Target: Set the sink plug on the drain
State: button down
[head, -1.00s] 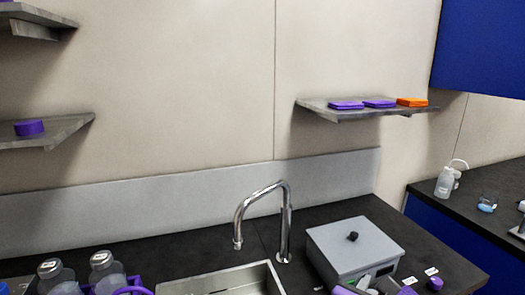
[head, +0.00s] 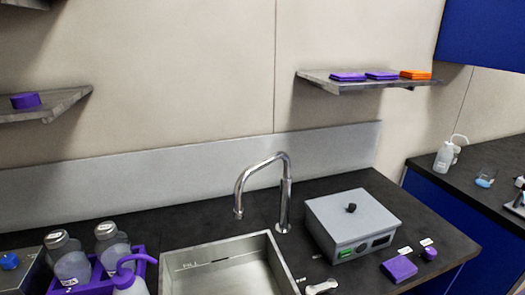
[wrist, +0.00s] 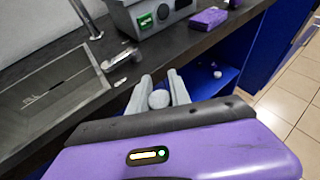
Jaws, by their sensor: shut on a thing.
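My gripper (wrist: 159,92) shows only in the wrist view, with its purple body at the bottom. Its two grey fingers are shut on a pale, rounded thing (wrist: 159,99), likely the sink plug; the fingers hide part of it. It is in front of the counter's edge, to the right of the sink. The steel sink (head: 276,258) is at the bottom of the head view, with a line marked FILL on its inner wall. The sink also shows at the left in the wrist view (wrist: 88,88). The drain is not visible in either view.
A chrome faucet (head: 285,205) stands behind the sink. A grey box (head: 352,222) and a purple block (head: 399,269) are to its right. A pale, elongated piece (head: 322,287) lies beside the sink. Bottles in a purple rack (head: 98,278) stand at the left.

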jog(key=s+f+n+y, duration=0.2)
jog(key=s+f+y, duration=0.1)
jog(key=f, duration=0.7)
jog(key=shift+s+a+n+t, duration=0.25)
jog(key=shift+a+n+t, duration=0.05)
jog(key=shift+a, duration=0.1)
jog(key=shift+d, duration=0.1)
jog(key=shift+w, duration=0.15)
